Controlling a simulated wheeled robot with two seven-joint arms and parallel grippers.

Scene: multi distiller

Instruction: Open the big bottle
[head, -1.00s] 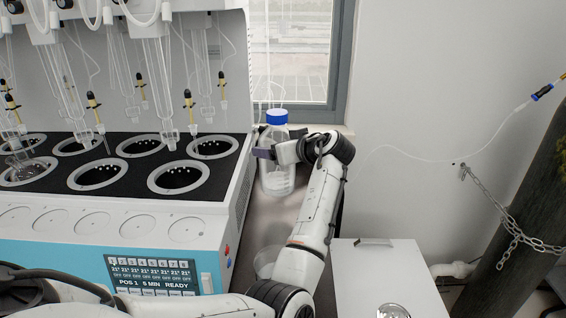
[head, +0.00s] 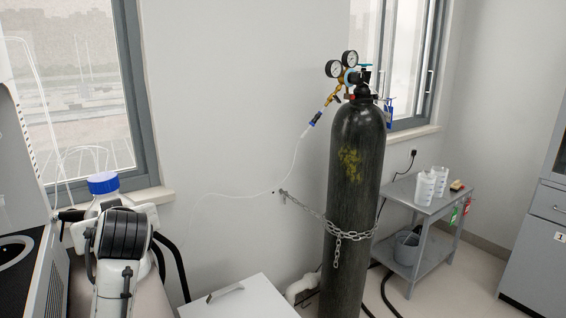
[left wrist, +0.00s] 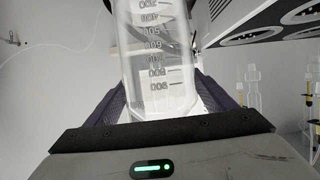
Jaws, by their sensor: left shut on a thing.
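The big bottle, clear with a blue cap (head: 103,183), is at the far left in the head view. Its cap is on, and it looks roughly upright. My left arm's wrist stands in front of it and hides most of its body. In the left wrist view the clear graduated body of the bottle (left wrist: 156,60) is between the dark fingers of my left gripper (left wrist: 155,98), which is shut on it. My right gripper is in neither view.
A tall dark gas cylinder (head: 352,190) is chained to the wall. The distiller's edge (head: 45,270) is left of my arm.

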